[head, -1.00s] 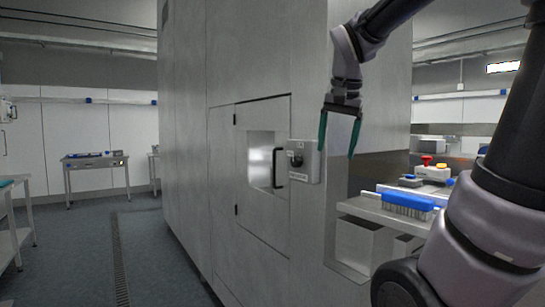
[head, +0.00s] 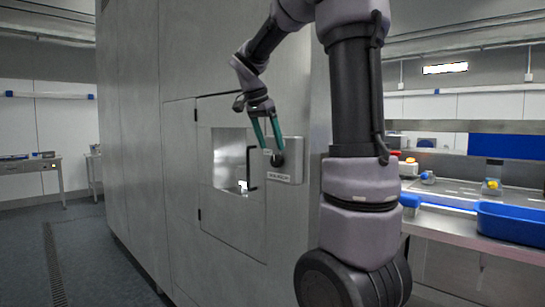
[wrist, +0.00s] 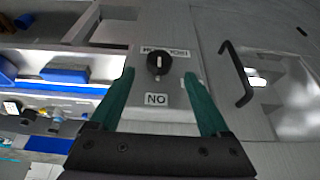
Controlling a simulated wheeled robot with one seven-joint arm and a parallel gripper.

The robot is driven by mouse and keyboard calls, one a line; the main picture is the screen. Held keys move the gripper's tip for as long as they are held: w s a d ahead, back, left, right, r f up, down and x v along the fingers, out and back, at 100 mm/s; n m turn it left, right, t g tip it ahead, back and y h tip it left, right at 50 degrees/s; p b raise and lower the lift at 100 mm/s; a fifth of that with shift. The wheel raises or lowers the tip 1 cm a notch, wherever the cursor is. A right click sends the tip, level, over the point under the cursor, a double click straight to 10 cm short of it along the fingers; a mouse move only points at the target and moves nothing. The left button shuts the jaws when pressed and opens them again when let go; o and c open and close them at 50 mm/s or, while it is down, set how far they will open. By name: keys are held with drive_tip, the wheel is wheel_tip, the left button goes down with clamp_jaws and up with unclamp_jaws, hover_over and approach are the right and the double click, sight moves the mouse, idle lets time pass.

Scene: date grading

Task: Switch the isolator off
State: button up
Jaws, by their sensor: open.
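The isolator is a grey box (head: 291,150) on the cabinet wall, right of the hatch door. Its round black knob (wrist: 157,66) has a white mark lying up and down in the wrist view, in line with the ON label (wrist: 156,99). An isolator label (wrist: 163,51) shows upside down on the knob's other side. My gripper (head: 270,149) is open and empty, its teal fingers pointing at the knob. In the wrist view the fingertips (wrist: 158,74) lie either side of the knob. I cannot tell if they touch it. In the head view the fingers partly cover it.
The hatch door (head: 231,220) with a window and a black handle (head: 251,167) is just left of the isolator. A work counter with a blue tub (head: 512,220) stands at the right. Open floor (head: 85,265) lies at the left.

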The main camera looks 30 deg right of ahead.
sight(278, 161)
drive_tip(key=x, duration=0.5)
drive_tip(key=shift+f, duration=0.1)
clamp_jaws()
